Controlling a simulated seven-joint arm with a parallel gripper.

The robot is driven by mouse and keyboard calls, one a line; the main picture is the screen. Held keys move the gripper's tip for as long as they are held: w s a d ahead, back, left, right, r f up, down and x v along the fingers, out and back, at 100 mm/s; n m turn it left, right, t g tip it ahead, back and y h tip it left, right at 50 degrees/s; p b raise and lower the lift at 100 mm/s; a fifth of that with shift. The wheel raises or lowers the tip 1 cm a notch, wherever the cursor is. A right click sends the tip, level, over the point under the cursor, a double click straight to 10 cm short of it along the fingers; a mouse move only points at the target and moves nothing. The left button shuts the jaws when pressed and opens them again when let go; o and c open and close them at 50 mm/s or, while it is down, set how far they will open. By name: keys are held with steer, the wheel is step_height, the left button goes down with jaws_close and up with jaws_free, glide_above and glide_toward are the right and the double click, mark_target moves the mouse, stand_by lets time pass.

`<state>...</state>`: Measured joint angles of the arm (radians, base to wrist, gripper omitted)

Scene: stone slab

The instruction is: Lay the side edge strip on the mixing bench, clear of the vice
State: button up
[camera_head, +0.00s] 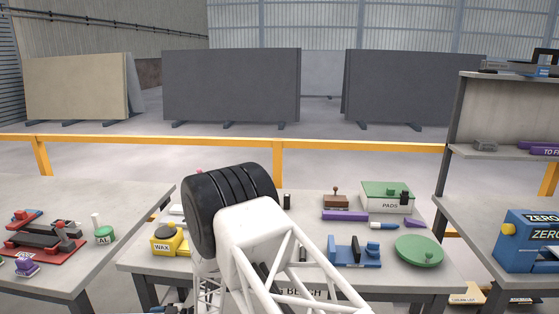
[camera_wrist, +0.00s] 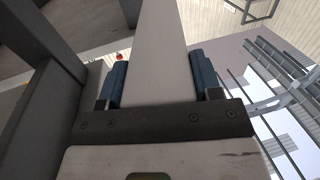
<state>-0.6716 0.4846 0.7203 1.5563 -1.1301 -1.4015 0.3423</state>
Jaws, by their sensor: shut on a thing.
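In the wrist view my gripper (camera_wrist: 159,77) has its two blue-padded fingers on either side of a long pale strip (camera_wrist: 160,45), shut on it. The strip runs away from the gripper past the top of the picture; its far end is out of view. In the head view my arm stands in front, and neither the gripper nor the strip can be made out. The centre bench (camera_head: 150,262), with a partly hidden label ending in "BENCH", lies behind my arm. A blue vice-like fixture (camera_head: 357,254) stands on its right half.
The centre bench also holds a yellow wax tin (camera_head: 168,241), a green pads box (camera_head: 388,196), a purple bar (camera_head: 345,216) and a green disc (camera_head: 419,250). A left bench (camera_head: 75,195) carries a red-based tool (camera_head: 45,240). A shelf unit (camera_head: 453,125) stands right.

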steer(key=w+d+f+m+t+h, duration=0.1)
steer(key=w+d+f+m+t, duration=0.4)
steer(key=d, duration=0.7)
steer(key=w+d+f+m+t+h, duration=0.2)
steer(key=w+d+f+t, duration=0.35)
steer(key=d, duration=0.55)
steer(key=w+d+f+m+t+h, duration=0.1)
steer(key=w+d+f+m+t, duration=0.4)
steer(key=d, duration=0.7)
steer(key=w+d+f+m+t+h, duration=0.1)
steer(key=d+f+m+t+h, duration=0.2)
steer(key=d, duration=0.7)
steer(key=w+d+f+m+t+h, duration=0.15)
steer(key=d+h, duration=0.25)
steer(key=d, duration=0.6)
steer(key=w+d+r+m+t+h, duration=0.1)
steer(key=d+r+m+h, duration=0.1)
steer(key=d, duration=0.3)
steer(key=w+d+r+m+h, duration=0.1)
steer(key=d+r+m+h, duration=0.1)
steer(key=d+h, duration=0.2)
steer(key=shift+w+d+t+h, duration=0.3)
steer(key=shift+w+d+t, duration=0.1)
steer(key=shift+d, duration=0.2)
steer(key=shift+s+r, duration=0.1)
